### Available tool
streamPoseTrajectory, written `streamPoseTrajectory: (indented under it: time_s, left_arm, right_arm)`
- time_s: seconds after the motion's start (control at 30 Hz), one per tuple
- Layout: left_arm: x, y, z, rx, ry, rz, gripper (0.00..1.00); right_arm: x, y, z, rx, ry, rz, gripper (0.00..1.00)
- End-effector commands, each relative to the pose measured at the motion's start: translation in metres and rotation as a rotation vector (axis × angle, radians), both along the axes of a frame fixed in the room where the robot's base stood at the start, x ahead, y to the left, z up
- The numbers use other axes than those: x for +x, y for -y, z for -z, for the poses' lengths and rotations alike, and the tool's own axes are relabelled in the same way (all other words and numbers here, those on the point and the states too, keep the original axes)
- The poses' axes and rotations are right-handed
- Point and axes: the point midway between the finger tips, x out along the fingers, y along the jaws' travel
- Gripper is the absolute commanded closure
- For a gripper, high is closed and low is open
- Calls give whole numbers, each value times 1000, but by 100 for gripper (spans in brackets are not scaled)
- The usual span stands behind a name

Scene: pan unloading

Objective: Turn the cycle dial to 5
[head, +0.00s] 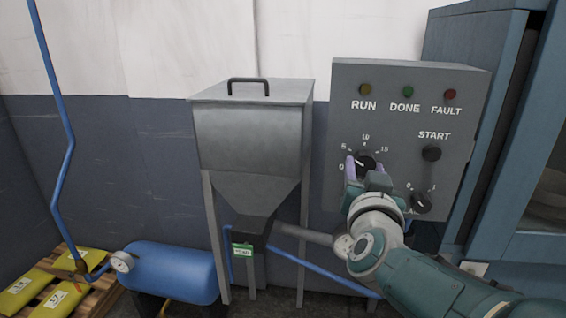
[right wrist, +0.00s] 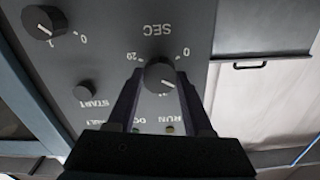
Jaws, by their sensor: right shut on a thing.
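The cycle dial (head: 366,160) is a round black knob on the front of a grey control box, with a printed scale; 0, 5, 10 and 15 show around it in the head view. My right gripper (head: 364,170) is at the dial, its fingers on either side of the knob and shut on it. In the right wrist view the dial (right wrist: 159,74) appears upside down under SEC, between the fingertips (right wrist: 158,82). Its white pointer line slants to the lower right there, on the side of the low numbers past 0. The exact number is hard to read. My left gripper is not in view.
The control box (head: 400,78) also carries a START button (head: 431,153), a lower 0/1 knob (head: 420,203) and RUN, DONE and FAULT lamps. A metal hopper (head: 250,130) stands to the left. A blue cabinet (head: 500,130) stands close at the right.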

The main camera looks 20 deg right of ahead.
Motion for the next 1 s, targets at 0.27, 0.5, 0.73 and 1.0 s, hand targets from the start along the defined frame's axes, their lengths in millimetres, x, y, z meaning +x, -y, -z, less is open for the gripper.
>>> streamPoseTrajectory:
  time_s: [0.27, 0.5, 0.73, 1.0]
  left_arm:
    - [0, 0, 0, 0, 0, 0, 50]
    - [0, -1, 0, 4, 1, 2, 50]
    - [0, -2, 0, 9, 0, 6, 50]
    - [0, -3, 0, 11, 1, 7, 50]
  right_arm:
    - [0, 0, 0, -18, -11, 1, 100]
    - [0, 0, 0, -17, -11, 1, 100]
    - [0, 0, 0, -17, -11, 1, 25]
    - [0, 0, 0, -17, -10, 0, 19]
